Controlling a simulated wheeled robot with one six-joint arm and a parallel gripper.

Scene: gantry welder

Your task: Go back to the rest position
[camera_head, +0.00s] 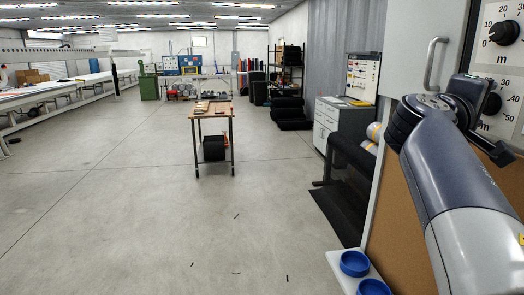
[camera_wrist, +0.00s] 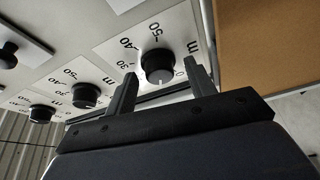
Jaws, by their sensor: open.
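My gripper (camera_wrist: 158,85) is open in the wrist view, its two dark fingers spread on either side of a black dial knob (camera_wrist: 158,66) marked in metres. I cannot tell whether the fingers touch the knob; nothing is shown clamped between them. In the head view my arm reaches up the right side to the panel, and its end hides part of the lower dial (camera_head: 490,103). The fingertips are not clear in that view. An upper dial (camera_head: 503,33) sits above it on the same panel.
Two more knobs, a middle one (camera_wrist: 86,95) and a lower one (camera_wrist: 42,113), share the panel. A grey handle (camera_head: 432,62) sticks out beside my arm. Blue round dishes (camera_head: 355,263) stand on a low white shelf. A wooden-topped table (camera_head: 212,109) stands mid-floor; the floor left of it is clear.

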